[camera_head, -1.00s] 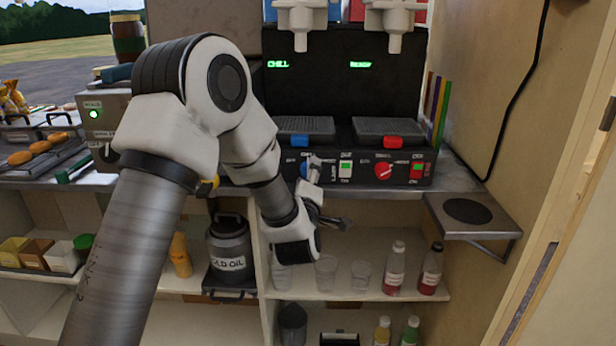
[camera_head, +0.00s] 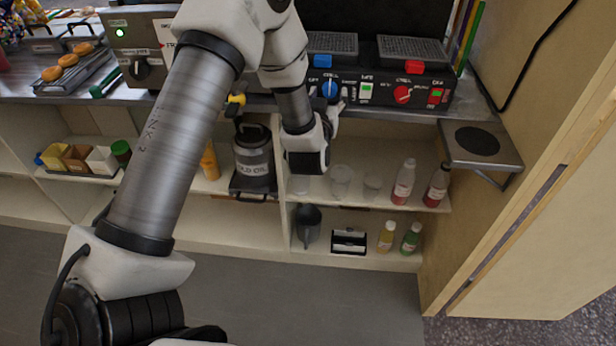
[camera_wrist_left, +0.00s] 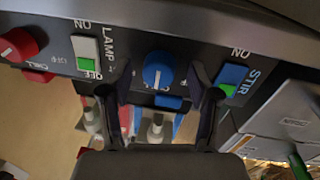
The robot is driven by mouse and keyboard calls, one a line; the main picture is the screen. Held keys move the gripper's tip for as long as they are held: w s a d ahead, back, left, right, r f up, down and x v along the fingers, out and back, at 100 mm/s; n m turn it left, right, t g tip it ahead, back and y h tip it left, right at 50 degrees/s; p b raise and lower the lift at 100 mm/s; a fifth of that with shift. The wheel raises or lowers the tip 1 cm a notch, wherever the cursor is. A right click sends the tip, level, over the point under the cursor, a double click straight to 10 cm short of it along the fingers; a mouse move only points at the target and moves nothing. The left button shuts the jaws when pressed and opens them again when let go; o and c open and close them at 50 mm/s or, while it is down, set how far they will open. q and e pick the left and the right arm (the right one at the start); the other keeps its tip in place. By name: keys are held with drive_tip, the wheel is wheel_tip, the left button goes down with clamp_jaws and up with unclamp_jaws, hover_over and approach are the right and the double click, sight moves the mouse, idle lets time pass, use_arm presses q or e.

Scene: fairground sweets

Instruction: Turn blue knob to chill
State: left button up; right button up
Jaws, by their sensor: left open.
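The blue knob (camera_head: 329,89) is on the black front panel of the machine, left of the red knob (camera_head: 402,94). In the left wrist view, where the panel lettering is upside down, the blue knob (camera_wrist_left: 158,70) shows a white mark pointing toward the picture's bottom. The label there is too small to read surely. My left gripper (camera_head: 334,112) is just in front of and below the knob in the head view. In the wrist view its two fingers (camera_wrist_left: 160,94) are spread wide, with the knob between and beyond their tips, apart from both. Nothing is held.
A green-lit lamp switch (camera_head: 366,91) sits between the knobs; a blue-and-green stir switch (camera_wrist_left: 231,78) is beside the blue knob. Bottles (camera_head: 403,182) and clear cups (camera_head: 341,181) stand on the shelf below. A metal side shelf (camera_head: 481,157) juts out at right.

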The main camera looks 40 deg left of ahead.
use_arm(q)
drive_tip(key=shift+s+d+f+m+b, duration=0.15)
drive_tip(key=shift+s+d+m+b, duration=0.25)
drive_tip(key=shift+s+b, duration=0.3)
drive_tip(key=s+d+f+m+g+h+p, duration=0.1)
drive_tip(key=s+d+f+g+h+p, duration=0.2)
drive_tip(key=s+f, duration=0.6)
drive_tip(key=s+d+f+m+g+h+p, duration=0.2)
drive_tip(key=s+d+f+g+h+p, duration=0.1)
drive_tip(key=s+d+f+g+p, duration=0.2)
drive_tip(key=s+d+f+g, duration=0.2)
drive_tip(key=s+f, duration=0.2)
drive_tip(key=s, duration=0.2)
drive_tip(key=shift+s+d+f+m, duration=0.2)
drive_tip(key=shift+s+f+m, duration=0.1)
drive_tip(key=shift+s, duration=0.1)
use_arm(e)
wheel_tip(320, 180, up, 8)
use_arm(q)
drive_tip(key=s+d+f+g+p, duration=0.1)
drive_tip(key=s+f+g, duration=0.1)
drive_tip(key=s, duration=0.5)
drive_tip(key=s+d+f+m+g+h+p, duration=0.1)
drive_tip(key=s+g, duration=0.3)
drive_tip(key=s, duration=0.4)
drive_tip(key=shift+d+f+h, duration=0.3)
drive_tip(key=shift+d+f, duration=0.2)
use_arm(e)
wheel_tip(320, 180, up, 2)
drive_tip(key=shift+r, duration=0.1)
